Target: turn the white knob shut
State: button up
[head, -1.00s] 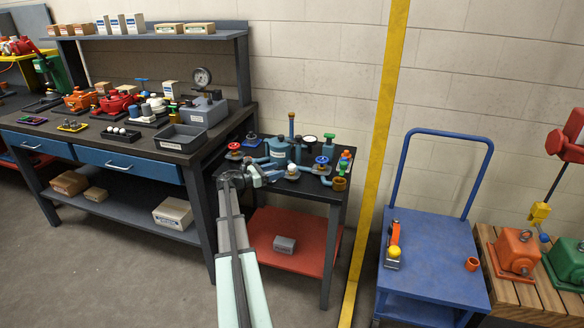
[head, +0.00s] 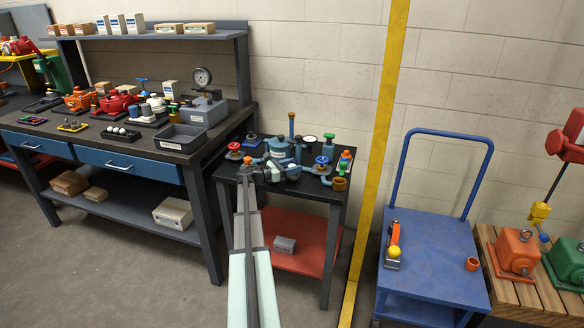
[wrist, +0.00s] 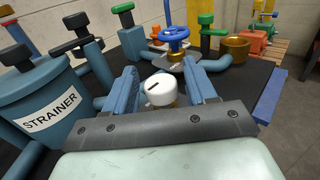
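The white knob (wrist: 161,90) has a dark line across its top and a brass-coloured stem below it, in the wrist view. It stands between the two blue-grey fingers of my gripper (wrist: 163,86), with a gap visible on each side, so the gripper looks open around it. In the head view my gripper (head: 288,172) is over the small dark table, among the pipework. There the knob is mostly hidden or too small to make out.
A teal strainer (wrist: 45,108) with black handles stands left of the gripper. A blue handwheel (wrist: 174,36), green handles and a brown cup (wrist: 237,48) stand beyond the knob. The floor in front is clear.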

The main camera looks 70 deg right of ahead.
jog(key=c, duration=0.8)
jog(key=shift+w+d+m+g+y, duration=0.1)
jog(key=shift+d+m+g+y, duration=0.1)
jog(key=shift+m+g+y, duration=1)
jog(key=shift+m+y, duration=0.1)
jog(key=shift+y, duration=0.3)
jog(key=shift+a+m+g+y, duration=0.2)
jog(key=shift+m+g+y, duration=0.5)
jog(key=shift+m+y, duration=0.5)
jog(key=o, duration=0.9)
